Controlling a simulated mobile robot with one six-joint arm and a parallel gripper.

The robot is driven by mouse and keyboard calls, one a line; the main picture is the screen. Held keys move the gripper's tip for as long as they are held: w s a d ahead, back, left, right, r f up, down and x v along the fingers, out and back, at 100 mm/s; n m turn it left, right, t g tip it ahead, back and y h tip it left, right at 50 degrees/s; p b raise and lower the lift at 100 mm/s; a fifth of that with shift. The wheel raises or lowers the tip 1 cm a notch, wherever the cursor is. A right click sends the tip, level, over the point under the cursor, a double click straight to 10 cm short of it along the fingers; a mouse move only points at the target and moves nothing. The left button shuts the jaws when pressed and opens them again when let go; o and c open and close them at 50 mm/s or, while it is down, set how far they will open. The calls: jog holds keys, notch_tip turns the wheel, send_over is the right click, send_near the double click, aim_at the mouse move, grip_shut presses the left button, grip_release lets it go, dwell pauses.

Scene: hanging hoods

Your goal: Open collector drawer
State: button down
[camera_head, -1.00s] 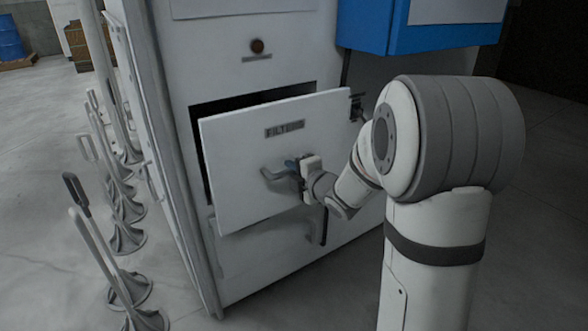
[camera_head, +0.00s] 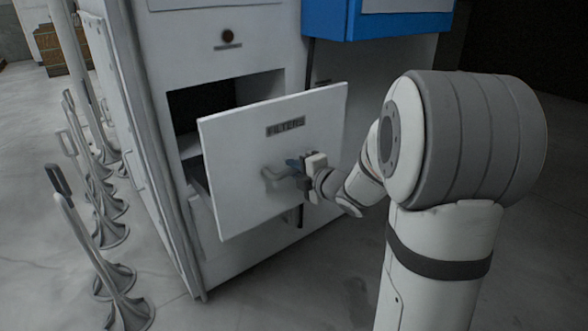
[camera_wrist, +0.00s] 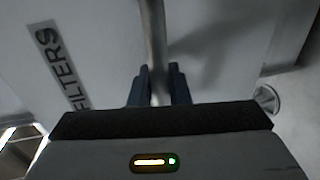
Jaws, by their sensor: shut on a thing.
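The white front panel labelled FILTERS (camera_head: 240,148) stands out from the white cabinet (camera_head: 260,50), with the dark opening (camera_head: 205,103) showing behind its top left. It has a grey bar handle (camera_head: 272,178). My gripper (camera_head: 292,167) is shut on this handle, right of the panel's middle. In the wrist view the handle (camera_wrist: 152,35) runs down between the two dark fingers of my gripper (camera_wrist: 157,85), and the FILTERS label (camera_wrist: 60,65) is at left. Most of the inside is hidden by the panel.
A blue box (camera_head: 375,20) hangs at the cabinet's upper right. Several grey stands with upright handles (camera_head: 105,270) line the floor at left. A brown crate (camera_head: 62,50) is far back left. The floor right of the cabinet looks clear.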

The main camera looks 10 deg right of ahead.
jog(key=shift+s+a, duration=0.1)
jog(key=shift+s, duration=0.1)
jog(key=c, duration=1.5)
grip_release()
jog(key=shift+o, duration=0.2)
jog(key=shift+s+d+r, duration=0.1)
jog(key=shift+s+d, duration=0.1)
jog(key=shift+s, duration=0.05)
jog(key=p+v, duration=0.2)
jog(key=v, duration=0.5)
jog(key=shift+s+d, duration=0.1)
